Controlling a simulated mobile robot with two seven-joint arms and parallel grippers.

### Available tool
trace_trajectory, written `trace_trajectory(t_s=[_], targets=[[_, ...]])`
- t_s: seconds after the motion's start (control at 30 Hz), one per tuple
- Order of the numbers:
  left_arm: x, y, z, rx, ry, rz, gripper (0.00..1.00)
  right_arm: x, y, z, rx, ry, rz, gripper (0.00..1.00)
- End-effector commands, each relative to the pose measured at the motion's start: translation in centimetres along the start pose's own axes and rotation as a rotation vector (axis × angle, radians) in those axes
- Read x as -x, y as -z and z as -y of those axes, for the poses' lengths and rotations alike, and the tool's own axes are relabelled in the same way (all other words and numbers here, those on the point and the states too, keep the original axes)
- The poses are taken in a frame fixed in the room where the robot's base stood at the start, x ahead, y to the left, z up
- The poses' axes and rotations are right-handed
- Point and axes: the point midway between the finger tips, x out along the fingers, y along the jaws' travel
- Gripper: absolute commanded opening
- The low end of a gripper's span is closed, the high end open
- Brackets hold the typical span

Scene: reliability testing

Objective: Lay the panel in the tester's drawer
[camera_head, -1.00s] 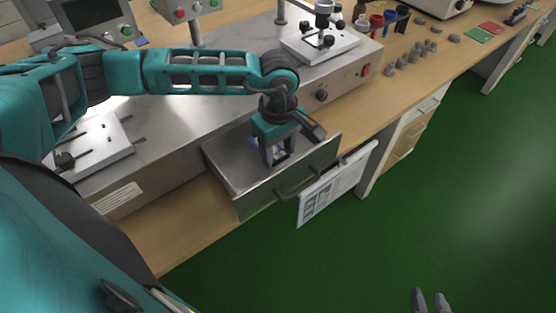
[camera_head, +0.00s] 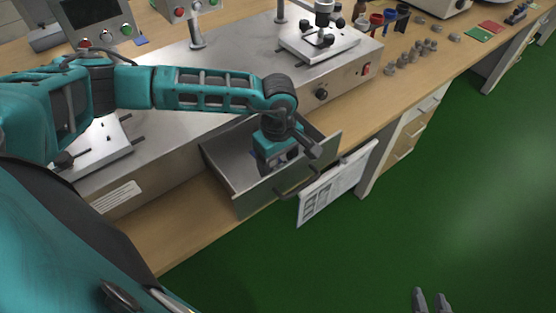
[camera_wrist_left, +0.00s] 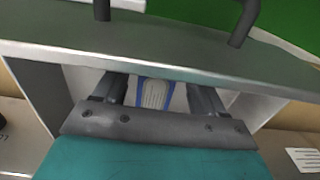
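The tester's drawer (camera_head: 236,205) is pulled out and shows its metal inside. My left gripper (camera_head: 277,160) points down inside it, close behind the front wall. In the left wrist view, the panel (camera_wrist_left: 156,94), blue-edged with a pale ribbed middle, lies between the two fingers of my left gripper (camera_wrist_left: 157,90). The drawer's front wall (camera_wrist_left: 160,50) hides the fingertips, so I cannot tell whether they touch the panel or whether it rests on the drawer floor. My right gripper (camera_head: 431,301) is at the bottom edge, its fingers apart and empty over the green floor.
The tester's metal body (camera_head: 165,125) stands behind the drawer on the wooden bench (camera_head: 165,235). Small grey parts (camera_head: 410,57) and cups (camera_head: 378,22) stand at the back right.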

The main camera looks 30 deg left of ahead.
Motion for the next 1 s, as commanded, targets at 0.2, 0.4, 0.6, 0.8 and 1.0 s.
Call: trace_trajectory(t_s=[0.2,0.4,0.6,0.8,1.0], targets=[[0.0,0.0,0.0,0.000,0.000,0.000,0.78,0.0,0.0,0.0,0.000,0.000,-0.001,0.37],[0.7,0.0,0.0,0.000,-0.002,0.000,0.78,0.2,0.4,-0.1,0.000,-0.001,-0.001,0.37],[4.3,0.1,-0.1,0.000,-0.006,-0.002,0.78,0.1,0.3,-0.1,0.000,-0.001,-0.002,0.37],[8.7,0.1,-0.1,-0.001,-0.006,-0.002,0.78,0.1,0.2,-0.1,0.000,-0.001,-0.002,0.37],[11.5,0.0,-0.1,-0.001,-0.002,0.000,0.78,0.0,0.1,0.0,0.001,-0.001,-0.001,0.37]])
